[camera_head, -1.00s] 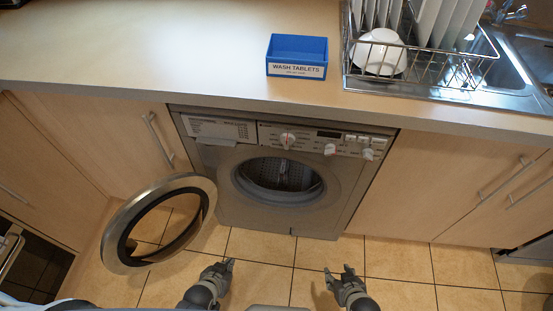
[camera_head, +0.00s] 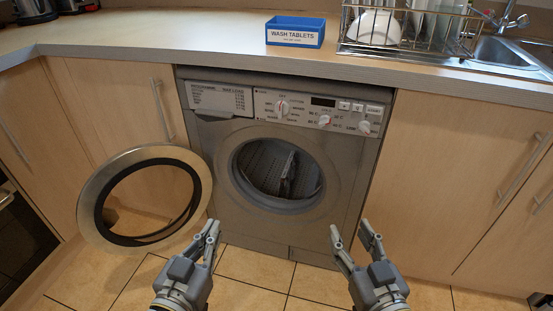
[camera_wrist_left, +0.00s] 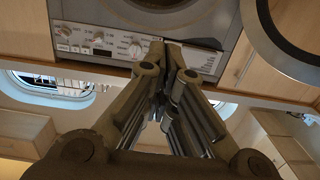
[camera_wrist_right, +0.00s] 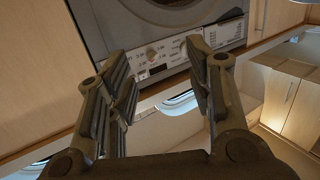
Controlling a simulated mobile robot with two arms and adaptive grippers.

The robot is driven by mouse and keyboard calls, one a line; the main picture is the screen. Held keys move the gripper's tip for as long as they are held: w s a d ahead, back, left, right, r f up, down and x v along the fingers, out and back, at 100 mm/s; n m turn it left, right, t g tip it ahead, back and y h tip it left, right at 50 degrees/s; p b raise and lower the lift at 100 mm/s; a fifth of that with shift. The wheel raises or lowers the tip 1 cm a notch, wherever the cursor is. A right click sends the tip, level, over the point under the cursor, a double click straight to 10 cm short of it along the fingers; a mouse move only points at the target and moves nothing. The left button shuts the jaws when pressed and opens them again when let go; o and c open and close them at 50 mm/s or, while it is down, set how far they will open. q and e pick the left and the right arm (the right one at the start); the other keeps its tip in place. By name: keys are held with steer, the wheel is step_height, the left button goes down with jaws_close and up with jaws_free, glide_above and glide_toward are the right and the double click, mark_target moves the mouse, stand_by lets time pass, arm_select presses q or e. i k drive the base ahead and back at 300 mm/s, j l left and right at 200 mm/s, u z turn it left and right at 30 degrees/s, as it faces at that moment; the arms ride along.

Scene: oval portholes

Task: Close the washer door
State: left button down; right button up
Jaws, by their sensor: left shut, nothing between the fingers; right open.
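The grey washer (camera_head: 285,225) stands under the counter with its round drum opening (camera_head: 275,172) uncovered. The washer door (camera_head: 87,205) is a silver ring with a dark inner rim, swung wide open to the left, in front of a cabinet. Part of the door ring (camera_wrist_left: 262,40) shows at the upper right in the left wrist view. My left gripper (camera_head: 212,228) is shut and empty, just right of the door's lower right edge in the picture; I see no clear contact. My right gripper (camera_head: 350,226) is open and empty, in front of the washer's lower right.
The counter (camera_head: 180,45) runs above the washer, with a blue wash tablets box (camera_head: 295,32) and a dish rack (camera_head: 400,50) on it. Wooden cabinets with bar handles flank the washer. The tiled floor (camera_head: 250,297) in front is clear.

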mark_target(94, 219)
steer(key=j, duration=0.4)
steer(key=i+j+u, duration=0.1)
steer(key=j, duration=0.3)
steer(key=i+j, duration=0.1)
steer(key=j, duration=0.35)
steer(key=i+j+u, duration=0.1)
steer(key=j, duration=0.3)
